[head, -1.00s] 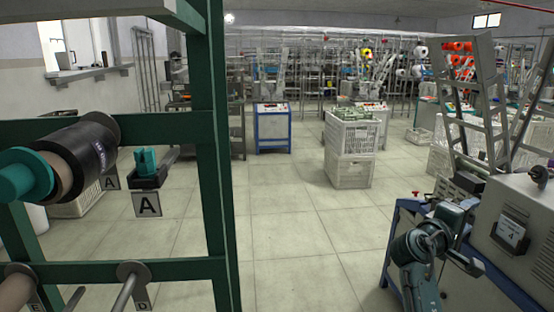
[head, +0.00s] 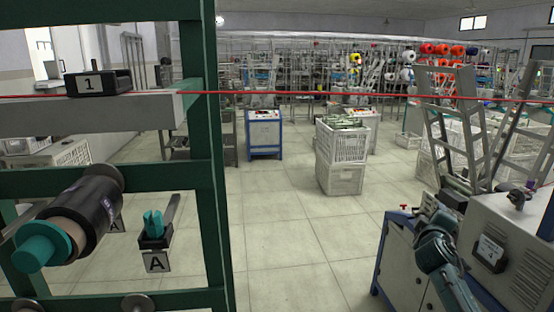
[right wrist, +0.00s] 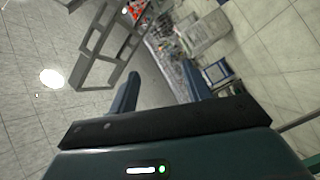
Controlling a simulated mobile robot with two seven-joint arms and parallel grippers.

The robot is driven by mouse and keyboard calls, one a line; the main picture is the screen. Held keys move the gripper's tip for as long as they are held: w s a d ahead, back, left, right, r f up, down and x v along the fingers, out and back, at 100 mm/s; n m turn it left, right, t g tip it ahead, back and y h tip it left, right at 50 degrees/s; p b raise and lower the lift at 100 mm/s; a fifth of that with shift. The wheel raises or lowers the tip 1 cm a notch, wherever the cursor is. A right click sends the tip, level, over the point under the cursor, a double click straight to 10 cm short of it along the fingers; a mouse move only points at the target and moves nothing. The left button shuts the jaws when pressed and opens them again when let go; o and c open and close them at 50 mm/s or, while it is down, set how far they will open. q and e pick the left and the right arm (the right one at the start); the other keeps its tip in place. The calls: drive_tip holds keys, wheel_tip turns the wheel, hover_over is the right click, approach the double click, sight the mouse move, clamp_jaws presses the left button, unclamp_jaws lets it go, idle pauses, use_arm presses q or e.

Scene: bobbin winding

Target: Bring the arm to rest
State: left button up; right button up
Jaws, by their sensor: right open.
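My right arm comes in at the lower right of the head view. Its gripper (head: 428,206) points away over the grey-and-blue machine cabinet (head: 404,270), small and partly hidden by the arm. In the right wrist view the two fingers of my right gripper (right wrist: 161,84) stand well apart with nothing between them. Only floor and distant furniture show beyond them. My left gripper is not in view.
A green rack (head: 207,190) stands close at the left with a black-wound bobbin (head: 97,208) and a teal holder (head: 153,224) labelled A. A red line (head: 330,95) crosses above. White crates (head: 341,175) stand mid-floor. Open tiled floor (head: 285,235) lies between.

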drive_tip(key=w+a+m+t+y, duration=0.3)
drive_tip(key=a+m+y, duration=0.1)
drive_tip(key=a+y, duration=0.3)
drive_tip(key=s+a+f+g+y, duration=0.2)
drive_tip(key=s+a+f, duration=0.75)
drive_tip(key=f, duration=0.45)
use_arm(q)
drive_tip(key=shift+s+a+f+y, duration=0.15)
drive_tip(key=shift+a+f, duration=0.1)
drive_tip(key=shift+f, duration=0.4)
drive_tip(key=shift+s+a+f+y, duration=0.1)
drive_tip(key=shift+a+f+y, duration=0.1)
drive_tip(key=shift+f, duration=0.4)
use_arm(e)
drive_tip(key=s+a+f+g+y, duration=0.1)
drive_tip(key=s+a+f, duration=0.2)
drive_tip(key=s, duration=0.7)
drive_tip(key=s+a+f+g+y, duration=0.1)
drive_tip(key=s+a+f, duration=0.3)
drive_tip(key=s, duration=0.6)
drive_tip(key=s+a+f+g+y, duration=0.1)
drive_tip(key=s+a+f, duration=0.3)
drive_tip(key=s, duration=0.6)
drive_tip(key=shift+a+f+m+g, duration=0.25)
drive_tip(key=shift+a+m+g, duration=0.05)
drive_tip(key=shift+a+g, duration=0.55)
drive_tip(key=shift+s, duration=0.1)
